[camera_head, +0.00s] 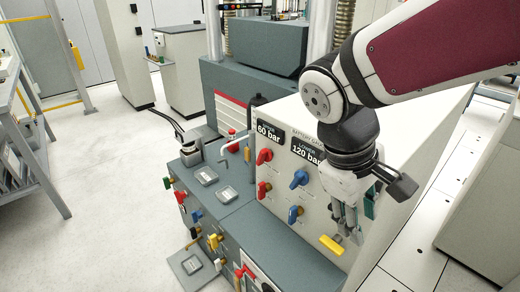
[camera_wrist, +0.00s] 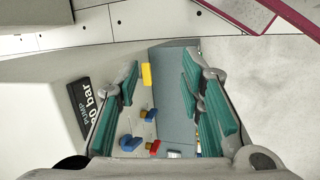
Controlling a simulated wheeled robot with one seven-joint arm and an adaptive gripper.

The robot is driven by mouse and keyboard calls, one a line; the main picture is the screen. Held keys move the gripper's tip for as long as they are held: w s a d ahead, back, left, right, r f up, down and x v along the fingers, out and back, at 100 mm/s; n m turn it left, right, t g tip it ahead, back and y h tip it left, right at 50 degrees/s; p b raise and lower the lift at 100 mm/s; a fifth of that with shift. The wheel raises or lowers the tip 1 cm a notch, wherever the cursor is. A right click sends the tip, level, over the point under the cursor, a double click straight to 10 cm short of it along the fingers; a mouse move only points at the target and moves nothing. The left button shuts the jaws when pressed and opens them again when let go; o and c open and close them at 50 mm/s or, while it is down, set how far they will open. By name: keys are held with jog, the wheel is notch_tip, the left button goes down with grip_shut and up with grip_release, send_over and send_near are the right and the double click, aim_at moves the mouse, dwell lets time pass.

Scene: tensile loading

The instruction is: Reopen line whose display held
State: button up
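The left display (camera_head: 270,132) reads 60 bar and the right display (camera_head: 306,146) reads LOWER 120 bar. Under the left display are an upper red handle (camera_head: 264,156) and a lower red handle (camera_head: 263,190). Under the right one are an upper blue handle (camera_head: 299,179) and a lower blue handle (camera_head: 294,214). A yellow handle (camera_head: 331,244) sits lower right, just below my gripper (camera_head: 346,226). In the wrist view a PUMP display (camera_wrist: 92,108) is partly hidden, and the yellow handle (camera_wrist: 146,75) shows between my open, empty fingers.
A grey-green ledge (camera_head: 285,250) runs below the panel. Left of it, a lower bench (camera_head: 205,190) holds grey boxes and several coloured handles. A dark machine block (camera_head: 265,45) stands behind. The pale floor (camera_head: 100,200) at left is clear.

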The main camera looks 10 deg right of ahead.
jog(key=w+f+n+g+h+b, duration=0.1)
jog(key=w+f+n+h+b, duration=0.35)
jog(key=w+f, duration=0.4)
jog(key=n+t+h+b, duration=0.7)
jog(key=n+t+b, duration=0.35)
jog(key=n, duration=0.45)
send_near(290, 214)
jog(key=shift+t, duration=0.35)
jog(key=b+x, duration=0.2)
jog(key=x, duration=0.9)
jog(key=shift+s+d+f, duration=0.1)
jog(key=shift+d+f, duration=0.05)
jog(key=shift+d, duration=0.05)
grip_shut()
